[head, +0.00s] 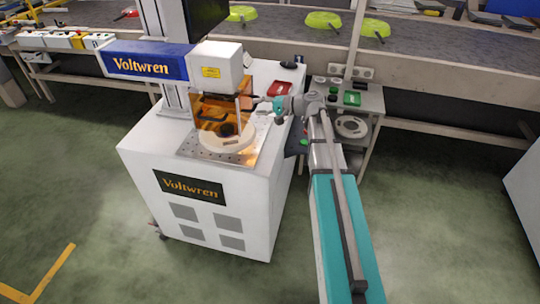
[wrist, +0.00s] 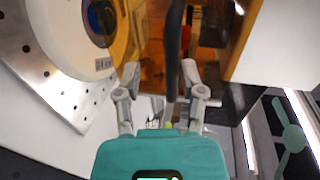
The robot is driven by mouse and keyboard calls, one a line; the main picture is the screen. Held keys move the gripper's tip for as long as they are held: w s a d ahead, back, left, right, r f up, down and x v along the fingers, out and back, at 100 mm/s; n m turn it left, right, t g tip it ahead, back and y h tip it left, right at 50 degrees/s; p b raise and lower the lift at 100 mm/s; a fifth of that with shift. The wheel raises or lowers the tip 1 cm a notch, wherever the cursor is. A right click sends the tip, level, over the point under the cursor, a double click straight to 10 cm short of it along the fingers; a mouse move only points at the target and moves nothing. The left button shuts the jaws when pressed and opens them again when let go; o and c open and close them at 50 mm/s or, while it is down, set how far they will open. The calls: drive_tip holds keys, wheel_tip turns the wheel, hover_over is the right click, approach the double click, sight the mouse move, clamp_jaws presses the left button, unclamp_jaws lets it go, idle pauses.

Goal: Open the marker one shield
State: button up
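The marker's shield (head: 217,112) is a translucent orange cover below the Voltwren marking head, over the metal work plate. A round pale fixture shows through and below it. The shield also shows as an amber-brown panel in the wrist view (wrist: 150,48). My gripper (head: 259,102) is at the shield's right side. In the wrist view my gripper (wrist: 161,72) has its two fingers spread. A dark upright bar (wrist: 173,45), which looks like the shield's handle, stands between or just beyond the fingertips, nearer the right one. I see no clear contact.
The white marker cabinet (head: 200,205) stands below the shield. A conveyor (head: 290,30) with lime-green pans runs behind. The green floor in front is clear.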

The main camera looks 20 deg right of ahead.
drive_tip(key=p+v, duration=0.2)
drive_tip(key=v, duration=1)
drive_tip(key=s+a+f+n+g+h+p, duration=0.3)
drive_tip(key=s+a+g+h+p, duration=0.4)
drive_tip(key=a, duration=0.4)
drive_tip(key=s+a+r+n+h+p, duration=0.1)
drive_tip(key=s+a+n+h+p, duration=0.1)
drive_tip(key=s+h+p, duration=0.4)
drive_tip(key=shift+s+a+r+n+g+h, duration=0.25)
drive_tip(key=shift+s+n+g, duration=0.2)
drive_tip(key=shift+s, duration=1.95)
